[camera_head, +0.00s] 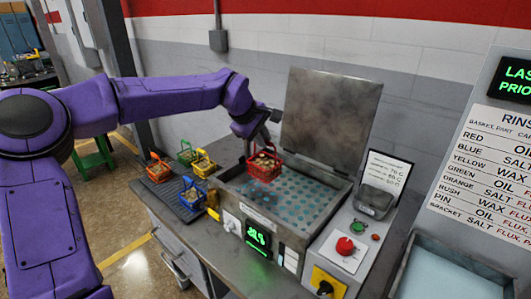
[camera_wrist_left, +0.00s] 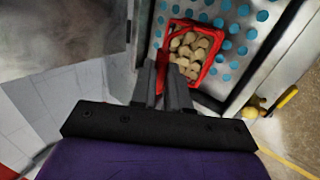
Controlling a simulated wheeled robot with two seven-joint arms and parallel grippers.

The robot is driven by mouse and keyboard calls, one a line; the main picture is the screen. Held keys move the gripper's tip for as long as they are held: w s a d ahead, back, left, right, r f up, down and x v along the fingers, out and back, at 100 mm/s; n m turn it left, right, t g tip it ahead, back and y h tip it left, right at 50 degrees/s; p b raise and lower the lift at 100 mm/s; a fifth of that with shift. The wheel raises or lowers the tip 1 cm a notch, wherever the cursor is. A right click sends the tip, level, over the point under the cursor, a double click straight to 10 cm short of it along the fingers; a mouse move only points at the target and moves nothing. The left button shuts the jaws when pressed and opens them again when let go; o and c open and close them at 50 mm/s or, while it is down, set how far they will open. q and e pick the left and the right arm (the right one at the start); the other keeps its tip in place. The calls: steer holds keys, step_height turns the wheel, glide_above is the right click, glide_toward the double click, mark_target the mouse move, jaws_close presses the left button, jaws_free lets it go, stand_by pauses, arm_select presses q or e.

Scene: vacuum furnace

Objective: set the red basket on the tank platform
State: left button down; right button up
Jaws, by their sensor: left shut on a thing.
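The red basket (camera_head: 264,167) holds several tan round parts and hangs from my left gripper (camera_head: 262,138). In the left wrist view, the gripper (camera_wrist_left: 165,82) is shut at the near side of the red basket (camera_wrist_left: 203,72). The basket is over the left part of the tank platform (camera_head: 312,194), a grey plate with blue-green holes inside the open tank. The platform also shows around the basket in the left wrist view (camera_wrist_left: 237,42). I cannot tell whether the basket touches the platform. My right gripper is not in view.
The tank lid (camera_head: 330,115) stands open behind the tank. Orange (camera_head: 158,171), green (camera_head: 187,154), yellow (camera_head: 203,164) and blue (camera_head: 193,195) baskets sit at the left on and around a dark ribbed mat. A red button (camera_head: 345,246) and a sign board (camera_head: 490,160) are at the right.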

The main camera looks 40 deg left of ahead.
mark_target(270, 157)
arm_select(q)
steer(key=shift+w+d+f+p, duration=0.1)
steer(key=shift+w+f+p, duration=0.25)
steer(key=shift+w+f, duration=0.3)
step_height(270, 157, down, 3)
steer(key=shift+w+p, duration=0.15)
steer(key=shift+p, duration=0.15)
steer(key=shift+f, duration=0.35)
steer(key=c, duration=1.1)
jaws_free()
